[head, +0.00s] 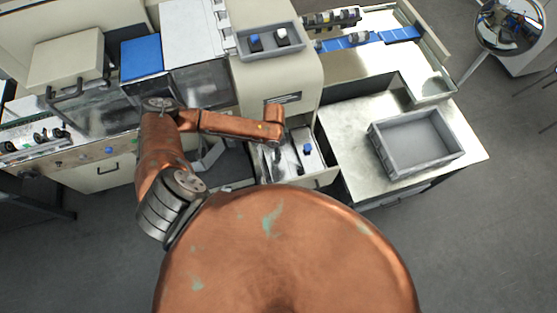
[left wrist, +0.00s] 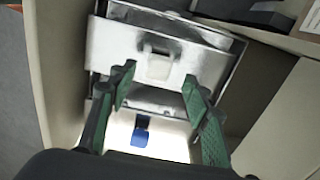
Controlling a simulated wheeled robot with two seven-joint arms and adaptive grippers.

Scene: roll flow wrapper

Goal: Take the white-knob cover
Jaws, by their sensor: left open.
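In the left wrist view a bright metal cover (left wrist: 110,45) with a squarish white knob (left wrist: 158,66) lies between pale machine walls. My left gripper (left wrist: 159,80) is open; its two green fingers are on either side of the white knob, with a gap on both sides and nothing held. A blue knob (left wrist: 140,132) shows below, on a pale surface. In the head view my left forearm reaches over the open bay, where the blue knob (head: 308,148) shows; the gripper and white knob are hidden there. My right gripper is not in view.
A grey tray (head: 268,52) on the machine holds a blue-topped (head: 254,39) and a white-topped (head: 281,34) dark piece. An empty grey crate (head: 416,141) stands on the metal table (head: 345,133) at right. Pale machine walls closely flank my left gripper.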

